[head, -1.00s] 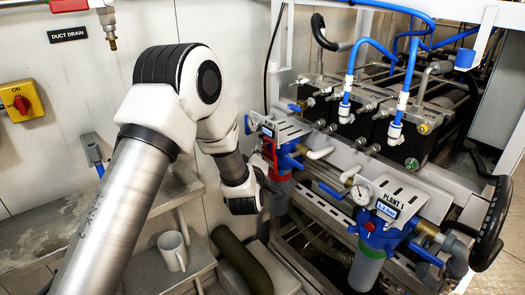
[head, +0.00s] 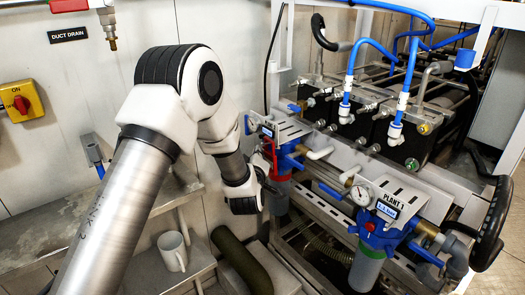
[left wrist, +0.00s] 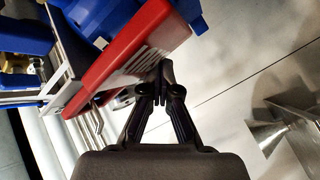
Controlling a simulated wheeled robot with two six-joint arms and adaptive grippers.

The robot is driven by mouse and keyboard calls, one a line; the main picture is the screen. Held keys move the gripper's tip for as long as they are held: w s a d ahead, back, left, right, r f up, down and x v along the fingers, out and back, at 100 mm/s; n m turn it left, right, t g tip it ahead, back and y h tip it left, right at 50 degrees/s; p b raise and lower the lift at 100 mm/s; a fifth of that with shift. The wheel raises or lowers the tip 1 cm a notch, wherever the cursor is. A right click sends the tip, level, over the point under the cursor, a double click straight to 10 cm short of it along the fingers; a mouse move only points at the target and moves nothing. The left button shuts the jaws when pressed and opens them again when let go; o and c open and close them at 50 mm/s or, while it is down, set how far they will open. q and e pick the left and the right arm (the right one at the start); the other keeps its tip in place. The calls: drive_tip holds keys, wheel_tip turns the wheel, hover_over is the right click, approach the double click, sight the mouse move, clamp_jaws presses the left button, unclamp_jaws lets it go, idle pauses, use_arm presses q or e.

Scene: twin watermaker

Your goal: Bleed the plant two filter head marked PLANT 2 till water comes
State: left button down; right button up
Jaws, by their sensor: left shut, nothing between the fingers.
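A filter head (head: 291,160) with blue and red parts stands at the middle of the head view, left of the unit marked PLANT 1 (head: 384,218). No PLANT 2 marking is readable. In the left wrist view a red part (left wrist: 120,60) and blue parts (left wrist: 104,16) of a filter head fill the upper left. My left gripper (head: 274,184) is at the left side of this head, partly hidden by its own wrist. In the left wrist view the fingers (left wrist: 163,82) are shut and empty, with the tips close to the red part's edge; contact cannot be told. No water is visible.
PLANT 1 has a pressure gauge (head: 361,194). A metal frame and blue hoses (head: 411,66) crowd the right.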

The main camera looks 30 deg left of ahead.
use_arm(q)
drive_tip(key=shift+s, duration=0.1)
idle(0.3)
drive_tip(key=shift+s+a, duration=0.3)
drive_tip(key=shift+s, duration=0.4)
drive_tip(key=s, duration=0.1)
drive_tip(key=s+a, duration=0.1)
drive_tip(key=s, duration=0.1)
drive_tip(key=s+a, duration=0.1)
drive_tip(key=shift+s+b, duration=0.3)
drive_tip(key=shift+s, duration=0.05)
